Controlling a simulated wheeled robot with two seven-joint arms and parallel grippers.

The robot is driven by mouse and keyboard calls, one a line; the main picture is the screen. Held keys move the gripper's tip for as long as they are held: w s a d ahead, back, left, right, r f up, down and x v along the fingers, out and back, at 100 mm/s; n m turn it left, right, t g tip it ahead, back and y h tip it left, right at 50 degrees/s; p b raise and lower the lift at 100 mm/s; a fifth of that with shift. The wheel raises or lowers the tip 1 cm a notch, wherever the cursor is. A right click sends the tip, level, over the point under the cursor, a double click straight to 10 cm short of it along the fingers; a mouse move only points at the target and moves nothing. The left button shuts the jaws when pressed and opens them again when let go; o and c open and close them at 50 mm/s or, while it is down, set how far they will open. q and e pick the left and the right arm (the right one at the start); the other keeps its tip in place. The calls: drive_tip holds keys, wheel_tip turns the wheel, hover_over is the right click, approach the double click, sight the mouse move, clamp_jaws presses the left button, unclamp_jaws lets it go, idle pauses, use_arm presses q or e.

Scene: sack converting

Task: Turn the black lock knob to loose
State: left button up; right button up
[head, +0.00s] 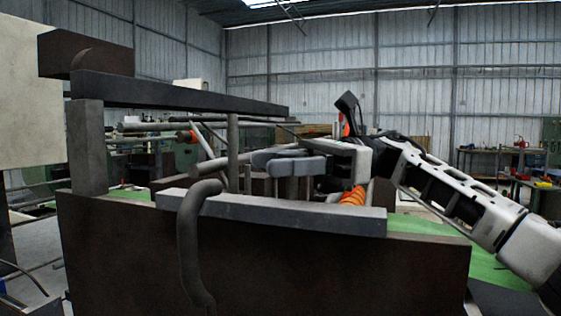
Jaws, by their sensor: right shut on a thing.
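My right gripper (287,160) reaches in from the right over the dark machine. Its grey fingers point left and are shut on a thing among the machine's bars. The black lock knob appears to be what they hold. The fingers hide most of it, and only dark parts show just below them. I cannot tell the knob's turn position. My left gripper is not in view.
A grey bar (270,212) runs along the machine's front, with a curved dark handle (190,245) at its left. A long dark beam (180,93) crosses above at the left. An orange ribbed part (353,197) sits below my right gripper. Workbenches stand behind.

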drive_tip(key=shift+r, duration=0.1)
idle(0.3)
drive_tip(key=o, duration=1)
